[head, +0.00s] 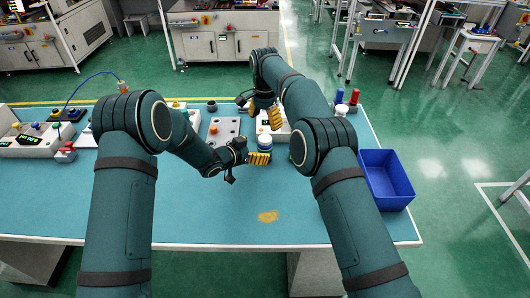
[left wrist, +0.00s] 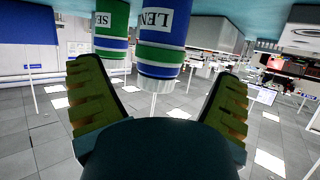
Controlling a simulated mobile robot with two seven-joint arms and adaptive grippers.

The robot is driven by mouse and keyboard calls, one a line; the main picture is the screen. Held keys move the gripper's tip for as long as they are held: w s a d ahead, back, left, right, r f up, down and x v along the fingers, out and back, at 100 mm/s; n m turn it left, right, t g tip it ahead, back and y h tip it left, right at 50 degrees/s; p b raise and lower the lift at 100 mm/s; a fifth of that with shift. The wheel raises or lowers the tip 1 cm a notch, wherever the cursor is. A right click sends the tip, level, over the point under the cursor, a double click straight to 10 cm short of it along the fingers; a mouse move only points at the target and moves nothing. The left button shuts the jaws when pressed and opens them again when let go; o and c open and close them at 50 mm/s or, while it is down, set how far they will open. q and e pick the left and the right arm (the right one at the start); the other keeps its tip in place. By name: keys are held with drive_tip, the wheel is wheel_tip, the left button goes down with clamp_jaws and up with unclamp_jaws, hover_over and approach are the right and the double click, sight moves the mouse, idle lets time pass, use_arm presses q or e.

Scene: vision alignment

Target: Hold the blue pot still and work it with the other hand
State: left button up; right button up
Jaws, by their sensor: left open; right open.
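A small pot (head: 265,142) with white and blue bands stands on the teal table beside my left gripper (head: 261,156) in the head view. My left gripper is open, its yellow fingers close to the pot. In the left wrist view, a pot (left wrist: 163,45) with blue, white and green bands and a partly cut-off label is between the open fingers, with a gap on both sides. A second, similar pot (left wrist: 112,32) is behind it to the left. My right gripper (head: 267,112) is open farther back, above a white device; its arm hides part of the table.
A blue bin (head: 385,180) stands at the table's right edge. Red (head: 353,97) and blue (head: 339,96) cylinders stand at the back right. A grey plate with knobs (head: 222,132) and white control boxes (head: 30,139) are to the left. The table front is clear around a yellowish patch (head: 268,216).

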sight(260, 148)
use_arm(q)
drive_tip(key=shift+x, duration=2.5)
